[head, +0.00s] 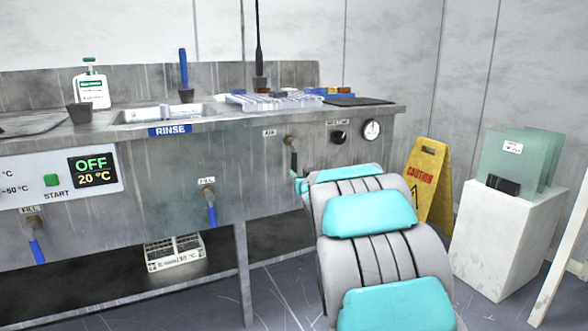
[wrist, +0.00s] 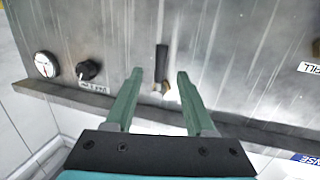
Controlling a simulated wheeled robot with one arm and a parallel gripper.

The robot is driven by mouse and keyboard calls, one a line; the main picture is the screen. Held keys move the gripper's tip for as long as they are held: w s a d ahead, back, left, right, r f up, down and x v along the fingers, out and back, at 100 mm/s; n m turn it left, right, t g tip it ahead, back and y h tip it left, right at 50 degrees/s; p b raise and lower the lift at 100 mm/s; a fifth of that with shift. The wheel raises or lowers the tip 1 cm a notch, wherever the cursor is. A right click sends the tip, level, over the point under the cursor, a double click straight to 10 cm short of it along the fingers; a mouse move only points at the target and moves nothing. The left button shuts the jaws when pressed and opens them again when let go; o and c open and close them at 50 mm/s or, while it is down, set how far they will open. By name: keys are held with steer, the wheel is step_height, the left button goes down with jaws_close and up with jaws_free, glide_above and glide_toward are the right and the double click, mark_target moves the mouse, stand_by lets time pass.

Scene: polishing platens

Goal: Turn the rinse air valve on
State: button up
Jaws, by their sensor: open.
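The air valve is a small brass-coloured fitting with a dark lever (head: 293,157) on the front of the steel bench, right of a small label that seems to read AIR (head: 269,132). In the head view the lever hangs down. In the wrist view the black lever (wrist: 161,60) shows between my two green fingers, with its pivot close to them. My gripper (wrist: 158,74) is open, with one finger on each side of the lever and a gap to both. In the head view my gripper (head: 298,183) is just below the lever, partly hidden by my arm.
A black knob (head: 339,137) and a round gauge (head: 371,129) sit right of the valve. A blue-handled valve (head: 211,207) is to the left, below the sink (head: 160,115). A yellow caution sign (head: 428,180) and a white block (head: 505,235) stand at right.

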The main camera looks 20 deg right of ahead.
mark_target(295, 162)
steer(key=w, duration=0.2)
steer(key=t, duration=0.1)
steer(key=shift+w+d+r+y, duration=0.3)
steer(key=shift+w+r+y, duration=0.1)
steer(key=shift+w+d+f, duration=0.1)
steer(key=shift+w+d, duration=0.1)
steer(key=shift+w, duration=0.85)
steer(key=shift+w+d+r, duration=0.1)
steer(key=shift+w+d, duration=0.05)
steer(key=shift+w, duration=0.95)
steer(key=shift+w+d+f, duration=0.1)
steer(key=shift+w+d, duration=0.1)
steer(key=shift+w, duration=0.85)
steer(key=shift+c, duration=0.2)
jaws_close()
